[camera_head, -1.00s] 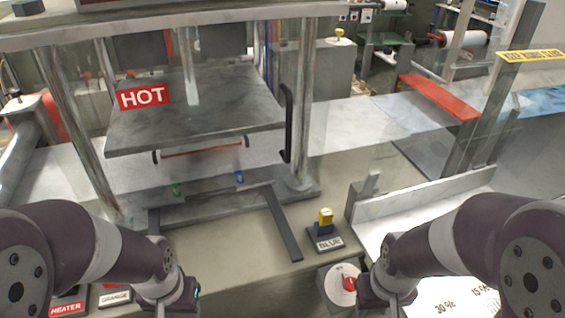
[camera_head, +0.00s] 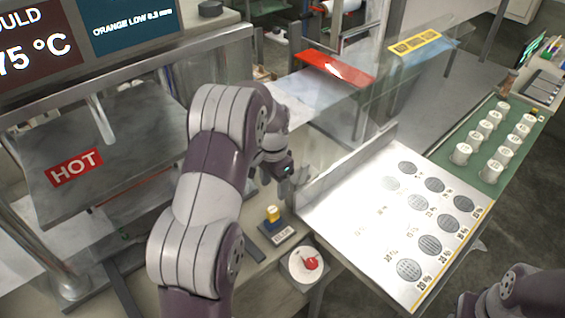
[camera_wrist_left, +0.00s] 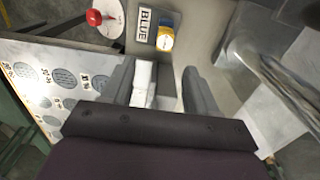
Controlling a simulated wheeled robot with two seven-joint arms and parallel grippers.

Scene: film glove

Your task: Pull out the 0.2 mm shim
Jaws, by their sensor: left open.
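I cannot read a 0.2 mm mark on anything, so I cannot tell which piece is the shim. A small yellow and blue block (camera_head: 272,214) stands by a plate (camera_head: 283,232) on the bench. In the left wrist view the block (camera_wrist_left: 165,38) sits beside the plate, which reads BLUE (camera_wrist_left: 145,25). My left gripper (camera_head: 286,186) is open above the bench, beyond the block and apart from it. In the left wrist view its fingers (camera_wrist_left: 168,88) are spread, with a white strip (camera_wrist_left: 143,82) showing near one finger. My right gripper is outside the view.
The press plate marked HOT (camera_head: 76,168) is at left. A red knob (camera_head: 310,263) stands near the block. A white tray (camera_head: 345,235) with grey discs and a raised wall (camera_head: 345,165) lies right of the gripper. White cups (camera_head: 462,153) stand on a green mat (camera_head: 490,172).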

